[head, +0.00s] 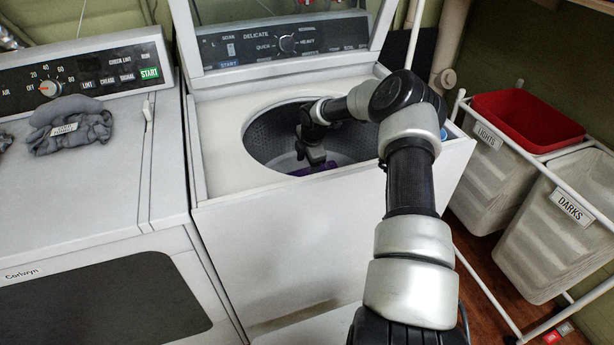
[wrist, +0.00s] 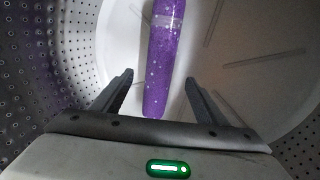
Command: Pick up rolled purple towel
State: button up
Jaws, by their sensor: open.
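The rolled purple towel (wrist: 165,70) lies in the washer drum, a long speckled roll with a pale band near its upper part in the wrist view. In the head view only a small purple bit (head: 312,170) shows at the drum's near rim. My gripper (wrist: 158,90) reaches down into the drum with its fingers apart. The towel's near end appears between the two fingers in the wrist view; I cannot tell how far below them it is. In the head view my gripper (head: 316,160) is inside the drum opening, its fingertips hard to make out.
The washer's top (head: 225,165) and drum rim surround my arm, with the raised lid behind. A dryer (head: 100,200) stands left, with a grey cloth (head: 75,130) on top. Laundry hampers (head: 500,170) with a red basket (head: 525,118) stand at right.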

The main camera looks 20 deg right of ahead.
aim_at(305, 172)
jog(key=x, duration=0.4)
jog(key=shift+w+f+b, duration=0.15)
jog(key=shift+w+b, duration=0.05)
jog(key=shift+b, duration=0.15)
jog(key=c, duration=1.2)
notch_tip(305, 172, up, 10)
jog(key=shift+r+p, duration=0.1)
jog(key=shift+p, duration=0.75)
jog(key=shift+o, duration=1.4)
